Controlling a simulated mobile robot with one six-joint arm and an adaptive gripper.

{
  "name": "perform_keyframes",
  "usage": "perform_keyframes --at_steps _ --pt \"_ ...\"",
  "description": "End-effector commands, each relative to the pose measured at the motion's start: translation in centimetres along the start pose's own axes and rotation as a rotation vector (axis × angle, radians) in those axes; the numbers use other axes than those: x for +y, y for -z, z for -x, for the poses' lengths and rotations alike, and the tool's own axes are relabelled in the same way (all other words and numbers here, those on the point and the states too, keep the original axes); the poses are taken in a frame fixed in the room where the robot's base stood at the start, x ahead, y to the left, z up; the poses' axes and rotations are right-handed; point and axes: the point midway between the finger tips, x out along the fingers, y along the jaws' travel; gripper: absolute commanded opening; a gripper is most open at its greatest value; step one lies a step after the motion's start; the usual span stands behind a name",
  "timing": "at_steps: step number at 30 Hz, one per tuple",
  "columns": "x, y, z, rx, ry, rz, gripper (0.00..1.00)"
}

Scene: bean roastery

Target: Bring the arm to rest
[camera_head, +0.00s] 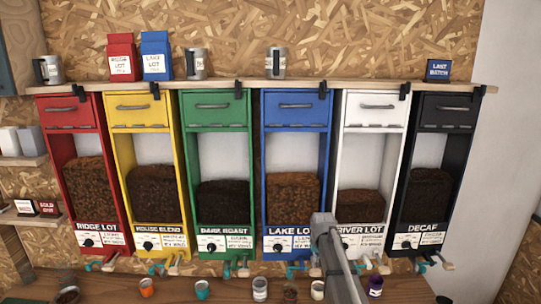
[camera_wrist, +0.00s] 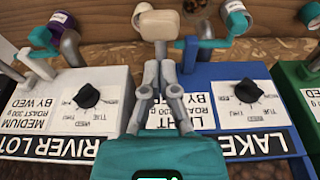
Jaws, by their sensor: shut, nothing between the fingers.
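My gripper (camera_wrist: 161,62) shows in the wrist view, its two grey fingers together and empty in front of the dispenser bases. A beige lever end (camera_wrist: 158,24) lies just past the fingertips; I cannot tell whether they touch. In the head view my grey arm (camera_head: 335,250) reaches up in front of the blue LAKE LOT dispenser (camera_head: 268,218) and the white RIVER LOT dispenser (camera_head: 338,205). The gripper itself cannot be made out there. The wrist view shows the labels upside down.
Red (camera_head: 84,140), yellow (camera_head: 121,150), green (camera_head: 187,150) and black (camera_head: 447,140) dispensers complete the row. Teal and beige levers stick out below. Several small cups, including an orange one (camera_head: 147,288), stand along the wooden counter (camera_head: 225,290). Mugs and bags stand on the shelf above (camera_head: 225,86).

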Motion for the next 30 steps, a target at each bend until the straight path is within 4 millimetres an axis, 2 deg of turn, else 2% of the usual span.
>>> perform_keyframes --at_steps 19,25,30 --pt "0.0 0.0 -0.1 0.000 0.000 0.000 0.00" --pt "0.0 -2.2 -1.3 -0.011 0.000 0.000 0.00" --pt "-0.1 -5.9 -3.3 -0.032 0.000 0.000 0.00"
